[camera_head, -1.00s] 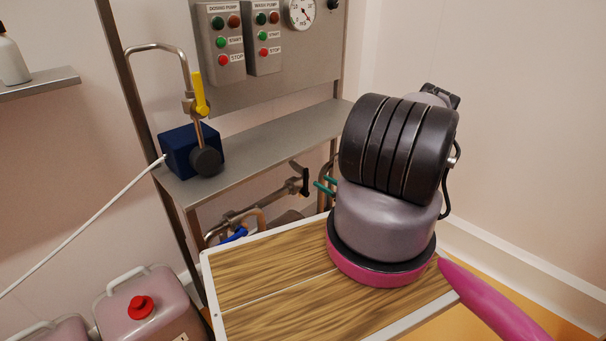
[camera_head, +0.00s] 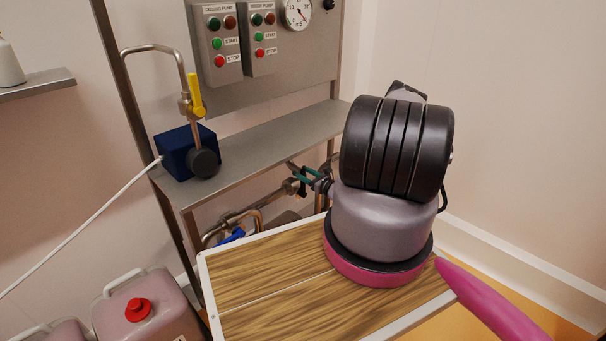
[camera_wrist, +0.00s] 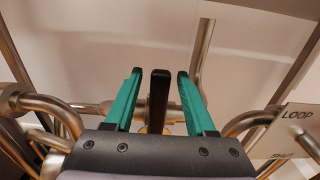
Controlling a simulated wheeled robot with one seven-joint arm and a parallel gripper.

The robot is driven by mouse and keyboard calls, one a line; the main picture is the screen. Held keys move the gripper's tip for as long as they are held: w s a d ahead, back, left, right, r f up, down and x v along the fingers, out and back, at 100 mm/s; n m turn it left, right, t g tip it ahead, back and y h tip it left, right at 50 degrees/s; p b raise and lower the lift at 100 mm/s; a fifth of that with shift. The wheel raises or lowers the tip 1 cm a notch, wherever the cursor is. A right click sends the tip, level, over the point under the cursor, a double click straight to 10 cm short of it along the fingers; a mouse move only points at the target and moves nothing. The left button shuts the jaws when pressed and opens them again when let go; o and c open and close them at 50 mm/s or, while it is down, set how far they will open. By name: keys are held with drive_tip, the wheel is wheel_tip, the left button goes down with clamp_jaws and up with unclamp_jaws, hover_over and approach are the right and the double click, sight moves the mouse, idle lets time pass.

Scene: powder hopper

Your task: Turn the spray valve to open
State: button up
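A valve with a black lever (camera_wrist: 158,100) sits on the metal pipework beneath the steel shelf. No label naming it as the spray valve is readable. In the wrist view the lever stands upright between the two teal fingers of my gripper (camera_wrist: 160,76), with a gap on each side. My gripper is open around the lever. In the head view, my gripper (camera_head: 306,174) shows small at the pipe, partly hidden behind my own arm, and the lever is mostly covered by the fingers.
A plate (camera_wrist: 297,114) reading "LOOP" and "SHUT" is at right in the wrist view. A blue-handled valve (camera_head: 232,236) is lower left on the pipes. A yellow-handled valve (camera_head: 196,97) stands above the steel shelf (camera_head: 262,141). Canisters (camera_head: 145,310) stand at lower left.

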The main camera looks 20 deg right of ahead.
clamp_jaws()
idle(1.2)
